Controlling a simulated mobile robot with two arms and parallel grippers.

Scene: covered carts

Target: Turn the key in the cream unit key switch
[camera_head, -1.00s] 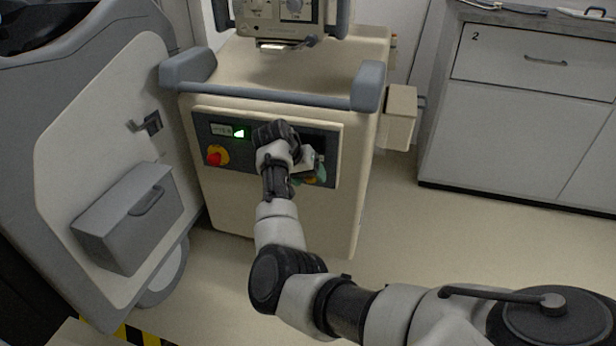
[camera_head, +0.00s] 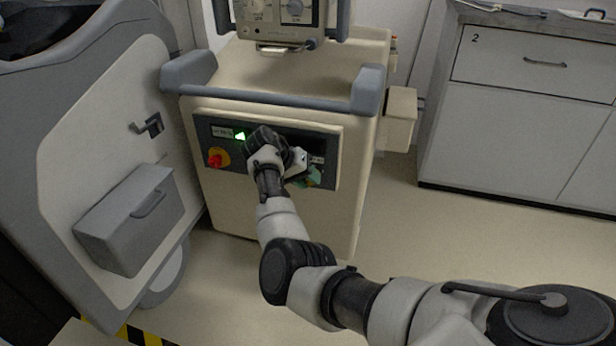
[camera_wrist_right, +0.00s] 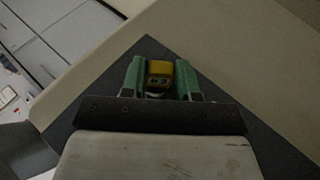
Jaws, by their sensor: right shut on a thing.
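The cream unit (camera_head: 285,215) stands in the middle of the head view, with a dark control panel (camera_head: 232,153) on its front. My right gripper (camera_head: 313,177) is at the right part of this panel, its green fingers partly hidden by my wrist. In the right wrist view, the green fingers of my right gripper (camera_wrist_right: 160,78) are shut on a yellow key head (camera_wrist_right: 159,68), which sits between them against the dark panel. The panel looks turned diagonally in that view. The key switch under the key is hidden. My left gripper is not in view.
A red knob on a yellow base (camera_head: 216,158) and a lit green indicator (camera_head: 240,136) are on the panel's left. A grey bumper rail (camera_head: 280,97) runs above. A grey-white cart (camera_head: 95,125) stands close at left, drawers (camera_head: 530,110) at right. Floor between is clear.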

